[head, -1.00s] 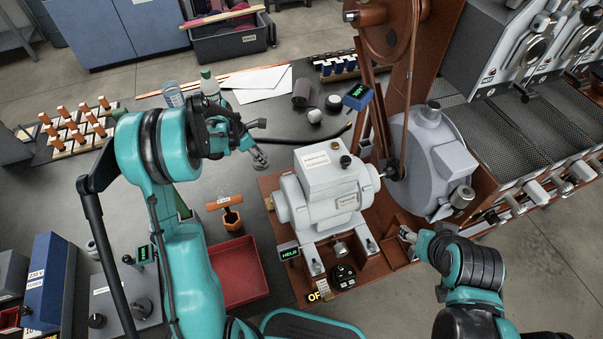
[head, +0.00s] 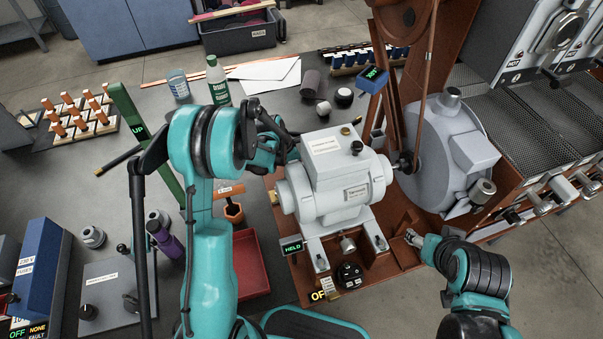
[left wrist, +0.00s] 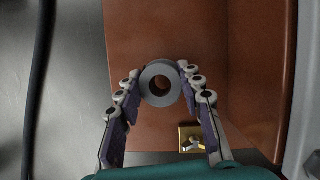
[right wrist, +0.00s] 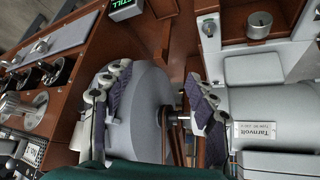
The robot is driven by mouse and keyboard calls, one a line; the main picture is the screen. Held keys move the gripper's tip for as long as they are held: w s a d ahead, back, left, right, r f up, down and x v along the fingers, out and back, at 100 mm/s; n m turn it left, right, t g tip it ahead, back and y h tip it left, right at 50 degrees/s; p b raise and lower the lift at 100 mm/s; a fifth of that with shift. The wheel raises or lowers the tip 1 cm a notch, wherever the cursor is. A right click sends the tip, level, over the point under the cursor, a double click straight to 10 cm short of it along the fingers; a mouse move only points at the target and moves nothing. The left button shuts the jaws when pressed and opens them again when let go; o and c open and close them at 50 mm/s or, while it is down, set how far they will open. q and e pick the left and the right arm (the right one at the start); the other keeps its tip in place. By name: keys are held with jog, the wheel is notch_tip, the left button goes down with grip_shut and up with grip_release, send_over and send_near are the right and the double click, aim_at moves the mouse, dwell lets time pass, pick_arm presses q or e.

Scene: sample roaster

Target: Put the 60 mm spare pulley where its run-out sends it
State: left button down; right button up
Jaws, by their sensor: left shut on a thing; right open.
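My left gripper (left wrist: 161,92) is shut on a small grey pulley (left wrist: 147,84), a ring with a dark bore, seen between the fingertips in the left wrist view. It is over the red-brown base (left wrist: 240,60); I cannot tell its height. In the head view this gripper (head: 287,150) is at the far left side of the grey motor (head: 335,175), and the pulley is hidden there. My right gripper (head: 412,238) is open and empty at the base's right side. In the right wrist view its fingers (right wrist: 160,108) spread before the grey blower housing (right wrist: 145,100) and motor shaft.
A red tray (head: 252,270) lies left of the motor. A green post (head: 145,145) reading UP stands on the dark table. A dark crate (head: 245,40) is on the floor behind. A HELD display (head: 291,247) stands at the motor's front left. A belt and wheel rise behind.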

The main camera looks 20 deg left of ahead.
pick_arm(q)
notch_tip(320, 180, down, 2)
jog(key=shift+f+b, duration=0.15)
jog(key=shift+b, duration=0.2)
jog(key=c, duration=1)
grip_release()
pick_arm(e)
jog(key=shift+f, duration=0.6)
pick_arm(q)
jog(key=p+v, duration=0.4)
jog(key=v, duration=0.8)
jog(key=shift+a+p, duration=0.1)
jog(key=shift+p, duration=0.3)
pick_arm(e)
notch_tip(320, 180, up, 5)
jog(key=shift+f, duration=0.15)
